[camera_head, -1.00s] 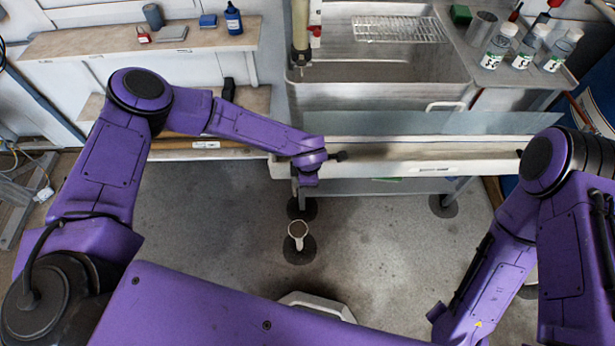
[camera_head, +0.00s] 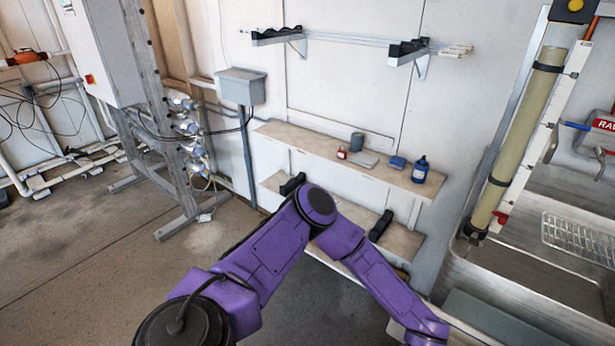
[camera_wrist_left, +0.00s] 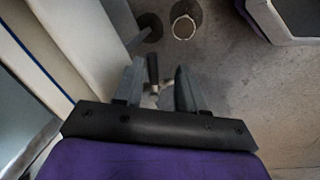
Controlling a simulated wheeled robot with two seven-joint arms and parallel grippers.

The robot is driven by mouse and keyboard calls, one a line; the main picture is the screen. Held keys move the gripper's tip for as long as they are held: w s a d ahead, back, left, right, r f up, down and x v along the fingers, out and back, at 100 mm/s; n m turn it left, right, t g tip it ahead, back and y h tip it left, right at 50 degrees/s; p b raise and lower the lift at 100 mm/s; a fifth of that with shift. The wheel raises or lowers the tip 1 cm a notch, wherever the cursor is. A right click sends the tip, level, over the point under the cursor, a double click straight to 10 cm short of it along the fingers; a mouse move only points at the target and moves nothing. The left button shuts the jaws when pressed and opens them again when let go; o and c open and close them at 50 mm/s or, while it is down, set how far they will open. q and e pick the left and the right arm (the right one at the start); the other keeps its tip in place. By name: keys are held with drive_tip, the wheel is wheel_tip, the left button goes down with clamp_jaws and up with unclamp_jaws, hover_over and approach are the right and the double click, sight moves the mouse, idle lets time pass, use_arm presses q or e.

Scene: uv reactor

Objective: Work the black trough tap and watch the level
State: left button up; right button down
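My left gripper (camera_wrist_left: 160,88) shows in the left wrist view with its two fingers apart. A short black handle (camera_wrist_left: 153,68), which looks like the tap, stands between the fingers, closer to the left one, with a gap to the right one. A small pale piece shows below it. In the head view my left arm reaches to the bottom edge, and its gripper is out of frame. A tall yellowish tube (camera_head: 522,140) with a white scale strip (camera_head: 535,150) stands at the right; I cannot read a level on it. My right gripper is in no current view.
A steel sink (camera_head: 470,262) with a wire rack (camera_head: 580,238) is at the right. A wall shelf (camera_head: 330,150) holds a blue bottle (camera_head: 420,170) and small items. A pale round cup-like object (camera_wrist_left: 183,27) is near the floor. Open floor (camera_head: 70,250) lies at left.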

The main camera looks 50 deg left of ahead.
use_arm(q)
drive_tip(key=s+a+r+m+h, duration=0.1)
drive_tip(key=s+a+r+m, duration=0.2)
drive_tip(key=r+m, duration=0.55)
drive_tip(key=s+a+f+y+p, duration=0.25)
drive_tip(key=s+f, duration=0.45)
drive_tip(key=s, duration=0.6)
drive_tip(key=s+a+t+y, duration=0.1)
drive_tip(key=s+a+y, duration=0.1)
drive_tip(key=s+a, duration=0.7)
drive_tip(key=a, duration=0.2)
drive_tip(key=shift+a+f+n, duration=0.15)
drive_tip(key=shift+a+n, duration=0.2)
drive_tip(key=shift+y, duration=0.25)
